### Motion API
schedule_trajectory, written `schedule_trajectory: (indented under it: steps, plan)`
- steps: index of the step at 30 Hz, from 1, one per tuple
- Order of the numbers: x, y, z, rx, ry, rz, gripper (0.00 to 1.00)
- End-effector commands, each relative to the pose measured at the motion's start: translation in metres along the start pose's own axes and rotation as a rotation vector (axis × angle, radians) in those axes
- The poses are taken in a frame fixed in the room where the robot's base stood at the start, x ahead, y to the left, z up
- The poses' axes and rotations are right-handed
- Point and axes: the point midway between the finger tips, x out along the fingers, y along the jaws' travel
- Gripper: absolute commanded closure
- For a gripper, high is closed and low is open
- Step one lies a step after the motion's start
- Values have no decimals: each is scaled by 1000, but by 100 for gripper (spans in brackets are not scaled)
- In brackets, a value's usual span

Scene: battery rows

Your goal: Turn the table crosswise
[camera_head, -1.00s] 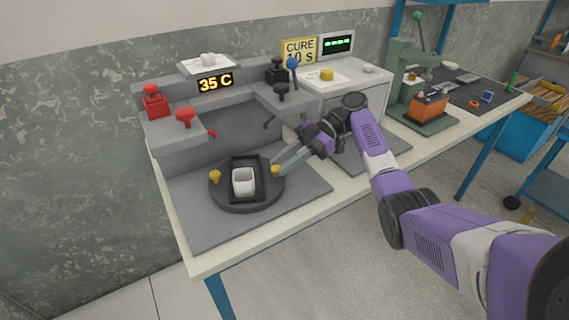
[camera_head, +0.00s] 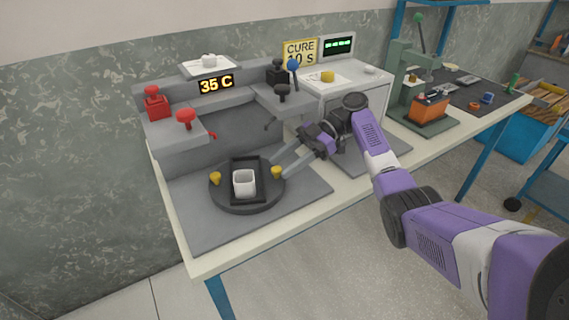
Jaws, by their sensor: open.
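The round dark turntable (camera_head: 247,204) sits on a grey mat at the front left of the bench. A black tray (camera_head: 246,161) lies on it, its long side running roughly from front to back in the picture. A white square cup (camera_head: 244,184) stands in the tray. Two yellow knobs stand on the rim, the left one (camera_head: 215,179) and the right one (camera_head: 277,172). My gripper (camera_head: 275,168) is open, with its fingers close to the right knob. I cannot tell whether they touch it.
A grey fixture with red knobs (camera_head: 186,118) and a 35 C display (camera_head: 216,85) stands behind the turntable. A white cabinet (camera_head: 352,90) and a green press (camera_head: 412,90) stand further right. The mat's front (camera_head: 290,205) is clear.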

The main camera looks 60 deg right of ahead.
Motion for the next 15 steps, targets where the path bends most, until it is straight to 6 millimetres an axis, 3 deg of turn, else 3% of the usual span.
schedule_trajectory:
  steps: [9, 15]
  plan:
    - [-51, 0, 0, 3, -4, 4, 55]
    - [-70, 0, 0, 2, -3, 2, 55]
